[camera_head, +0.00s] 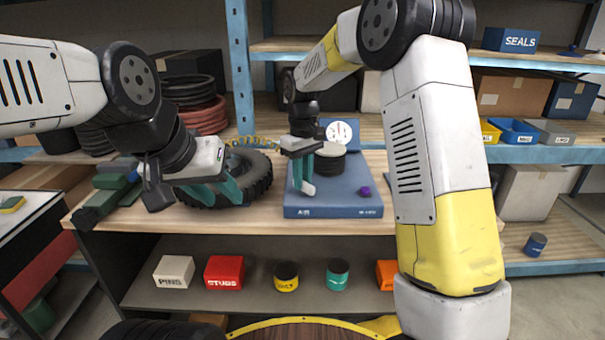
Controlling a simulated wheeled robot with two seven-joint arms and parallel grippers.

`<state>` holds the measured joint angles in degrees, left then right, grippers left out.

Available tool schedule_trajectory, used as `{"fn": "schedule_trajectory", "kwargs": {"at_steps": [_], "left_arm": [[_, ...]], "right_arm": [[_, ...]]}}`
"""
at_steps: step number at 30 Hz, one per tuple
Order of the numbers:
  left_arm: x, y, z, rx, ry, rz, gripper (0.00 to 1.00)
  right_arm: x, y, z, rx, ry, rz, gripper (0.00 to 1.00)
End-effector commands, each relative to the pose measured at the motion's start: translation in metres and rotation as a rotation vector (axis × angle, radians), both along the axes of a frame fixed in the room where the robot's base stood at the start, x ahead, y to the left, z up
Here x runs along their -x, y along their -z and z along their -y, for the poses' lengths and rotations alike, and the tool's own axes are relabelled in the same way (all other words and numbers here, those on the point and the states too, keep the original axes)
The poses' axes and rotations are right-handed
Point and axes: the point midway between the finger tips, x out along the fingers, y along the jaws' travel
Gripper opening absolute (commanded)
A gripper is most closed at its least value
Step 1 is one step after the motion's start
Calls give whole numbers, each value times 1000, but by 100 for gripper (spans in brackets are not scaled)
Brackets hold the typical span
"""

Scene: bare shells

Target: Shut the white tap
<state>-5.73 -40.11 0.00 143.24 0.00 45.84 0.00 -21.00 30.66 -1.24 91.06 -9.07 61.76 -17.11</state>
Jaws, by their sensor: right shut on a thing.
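A blue unit (340,203) with lettering on its front edge stands on the workbench. What looks like the white tap (308,188) is a small white piece at the unit's left side. My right gripper (303,182) points down over it, its teal fingers closed on it. The fingers hide part of the tap, so I cannot tell which way its handle is turned. My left gripper (225,198) hangs in front of a black tyre (262,172), its teal fingers apart with nothing between them.
A round gauge (339,132), a dark cylinder with a pale top (330,150) and a purple knob (365,191) are on the blue unit. Several small labelled boxes and cans, including a red box (224,272), sit on the shelf below. Bare worktop (150,215) shows at the front.

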Motion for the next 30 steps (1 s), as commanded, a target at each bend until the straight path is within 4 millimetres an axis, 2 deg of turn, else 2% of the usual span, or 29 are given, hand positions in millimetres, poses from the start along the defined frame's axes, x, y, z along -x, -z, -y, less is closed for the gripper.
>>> {"fn": "schedule_trajectory", "kwargs": {"at_steps": [18,30], "left_arm": [[0,0,0,0,0,0,36],[0,0,0,0,0,0,36]], "right_arm": [[-2,-1,3,-1,543,3,0],[-2,-1,3,-2,717,2,0]]}}
